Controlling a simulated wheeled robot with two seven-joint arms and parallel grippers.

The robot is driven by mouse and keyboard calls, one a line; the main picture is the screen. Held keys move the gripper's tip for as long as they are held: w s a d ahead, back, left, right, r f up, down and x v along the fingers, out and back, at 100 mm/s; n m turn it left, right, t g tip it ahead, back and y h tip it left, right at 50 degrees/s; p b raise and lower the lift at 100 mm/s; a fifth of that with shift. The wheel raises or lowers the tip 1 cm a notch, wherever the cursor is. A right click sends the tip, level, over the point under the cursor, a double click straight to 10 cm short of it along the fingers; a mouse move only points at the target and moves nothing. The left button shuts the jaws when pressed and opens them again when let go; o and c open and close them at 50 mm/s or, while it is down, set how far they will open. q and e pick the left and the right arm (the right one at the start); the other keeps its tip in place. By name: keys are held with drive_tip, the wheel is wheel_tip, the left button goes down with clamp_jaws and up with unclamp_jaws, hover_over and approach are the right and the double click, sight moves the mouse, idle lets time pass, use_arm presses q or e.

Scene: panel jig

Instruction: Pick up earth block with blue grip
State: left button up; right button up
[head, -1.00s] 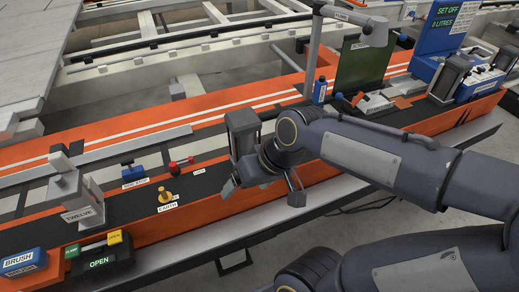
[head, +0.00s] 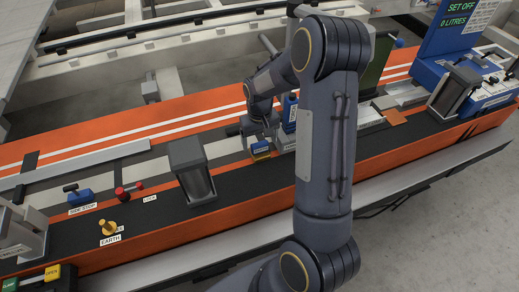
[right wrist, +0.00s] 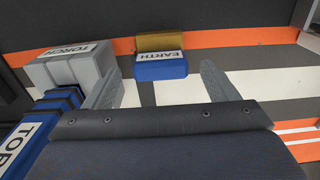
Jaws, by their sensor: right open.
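The earth block has a blue grip (right wrist: 161,68) with a white EARTH label, and a brass-coloured part (right wrist: 161,42) beside it. In the head view the block (head: 261,148) sits on the bench, right of a dark grey post. My right gripper (right wrist: 160,70) is open, with one finger on each side of the blue grip in the right wrist view. Gaps show on both sides, and I cannot tell the depth between fingertips and grip. In the head view my right gripper (head: 256,127) is just above the block, partly hidden. My left gripper is not in view.
A grey TORCH block (right wrist: 75,68) and a blue torch (right wrist: 50,112) stand close left of the fingers in the wrist view. The dark grey post (head: 192,170) stands left of the gripper. A brass stud (head: 110,228) labelled EARTH is at the lower left. White-striped bench lies right.

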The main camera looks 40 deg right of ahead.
sight(260, 143)
wheel_tip(260, 143, down, 3)
drive_tip(key=shift+f, duration=0.2)
drive_tip(key=c, duration=1.4)
drive_tip(key=shift+r, duration=0.1)
